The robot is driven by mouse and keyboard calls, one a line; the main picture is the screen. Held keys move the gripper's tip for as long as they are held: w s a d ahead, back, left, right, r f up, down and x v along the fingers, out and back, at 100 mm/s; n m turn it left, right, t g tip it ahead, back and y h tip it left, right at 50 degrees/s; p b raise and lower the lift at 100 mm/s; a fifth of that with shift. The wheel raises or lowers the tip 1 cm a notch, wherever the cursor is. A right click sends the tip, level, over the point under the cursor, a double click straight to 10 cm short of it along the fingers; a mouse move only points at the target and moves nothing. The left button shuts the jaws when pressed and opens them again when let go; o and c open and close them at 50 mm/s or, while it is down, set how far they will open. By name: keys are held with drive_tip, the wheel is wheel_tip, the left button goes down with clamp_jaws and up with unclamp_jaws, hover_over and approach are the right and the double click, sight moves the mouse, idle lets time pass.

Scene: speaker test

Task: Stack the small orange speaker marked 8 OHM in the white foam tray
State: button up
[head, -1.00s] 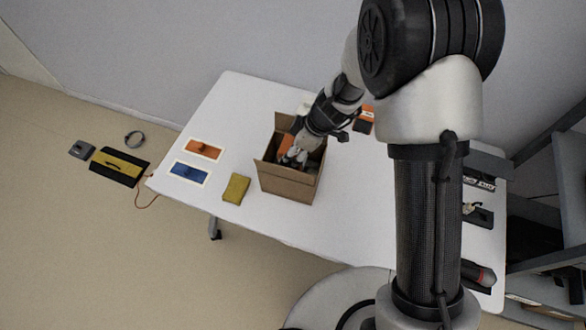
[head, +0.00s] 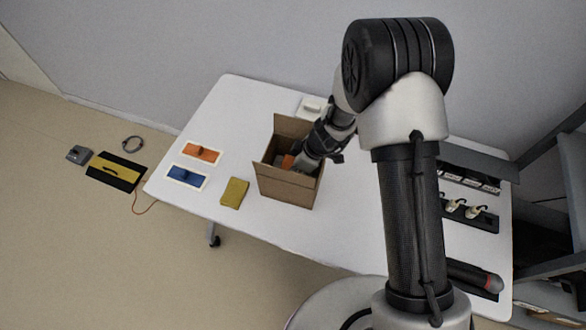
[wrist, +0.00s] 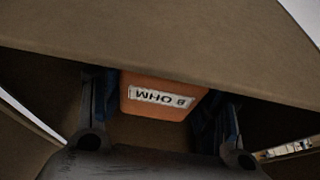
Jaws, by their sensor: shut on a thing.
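The small orange speaker (wrist: 160,98) shows in the wrist view between my fingers. Its white label reads 8 OHM, upside down. My gripper (wrist: 160,115) is shut on it. In the head view my gripper (head: 298,163) reaches into the open cardboard box (head: 284,187), with an orange patch (head: 288,160) beside it. The brown box wall hides part of the speaker in the wrist view. A white object (head: 312,107) stands behind the box; I cannot tell whether it is the foam tray.
White-edged orange (head: 201,153) and blue (head: 187,176) panels lie left of the box. A yellow block (head: 234,192) lies before them. Racks with dark items (head: 468,212) stand at the right. The white table (head: 240,110) is clear at the back left.

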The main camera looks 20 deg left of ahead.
drive_tip(key=shift+f+b, duration=0.35)
drive_tip(key=shift+b, duration=0.3)
drive_tip(key=o, duration=1.5)
drive_tip(key=shift+r, duration=0.15)
